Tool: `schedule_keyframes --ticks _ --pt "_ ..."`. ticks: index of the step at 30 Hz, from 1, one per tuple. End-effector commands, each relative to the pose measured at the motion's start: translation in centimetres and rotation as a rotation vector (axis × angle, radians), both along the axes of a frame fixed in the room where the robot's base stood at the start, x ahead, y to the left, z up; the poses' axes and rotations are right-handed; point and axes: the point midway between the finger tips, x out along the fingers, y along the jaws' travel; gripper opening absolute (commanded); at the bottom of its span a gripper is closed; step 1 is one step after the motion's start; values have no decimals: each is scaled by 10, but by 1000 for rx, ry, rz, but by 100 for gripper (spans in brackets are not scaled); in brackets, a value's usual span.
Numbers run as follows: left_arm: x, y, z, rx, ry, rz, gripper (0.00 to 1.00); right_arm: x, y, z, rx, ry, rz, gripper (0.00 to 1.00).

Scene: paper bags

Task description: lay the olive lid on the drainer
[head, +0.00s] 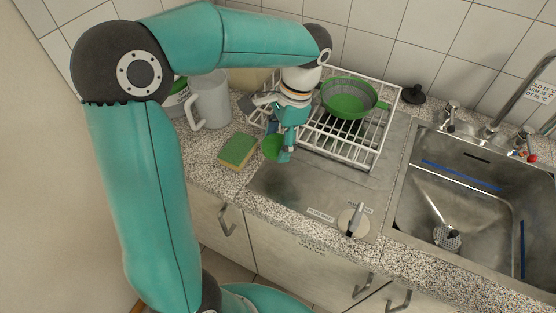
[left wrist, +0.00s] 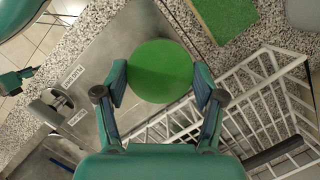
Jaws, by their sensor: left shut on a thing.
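The olive lid shows as a round green disc (head: 271,147), and its flat face is plain in the left wrist view (left wrist: 160,71). My left gripper (head: 284,154) is shut on the lid, with a finger at each side of it. It holds the lid by the drainer's front left corner, over the steel draining board. The drainer (head: 389,128) is a white wire rack; its bars also show in the left wrist view (left wrist: 255,107). My arm hides its left part. What looks like my right gripper (left wrist: 16,81) shows small at the left wrist view's left edge.
A green bowl-like strainer (head: 347,98) sits in the drainer's back part. A green and yellow sponge (head: 237,152) and a grey jug (head: 209,100) stand to the left. The sink (head: 460,200) and tap are at the right. The front steel board (head: 300,190) is mostly clear.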

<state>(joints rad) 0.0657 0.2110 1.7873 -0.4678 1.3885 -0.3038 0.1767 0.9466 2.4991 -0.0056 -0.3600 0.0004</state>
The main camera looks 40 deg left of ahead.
Motion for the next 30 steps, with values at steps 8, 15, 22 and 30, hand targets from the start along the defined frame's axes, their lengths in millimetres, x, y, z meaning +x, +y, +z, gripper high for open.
schedule_keyframes --ticks 8,15,22,30 --pt "1 -1 -34 0 0 -2 27 0 0 0 0 0 0 100" --pt "1 -1 -62 -1 4 -4 27 0 0 0 0 0 0 100" --pt "1 -1 -76 0 -2 -2 27 0 0 0 0 0 0 100" --pt "2 -2 -79 0 -1 -3 27 0 0 -3 0 0 0 100"
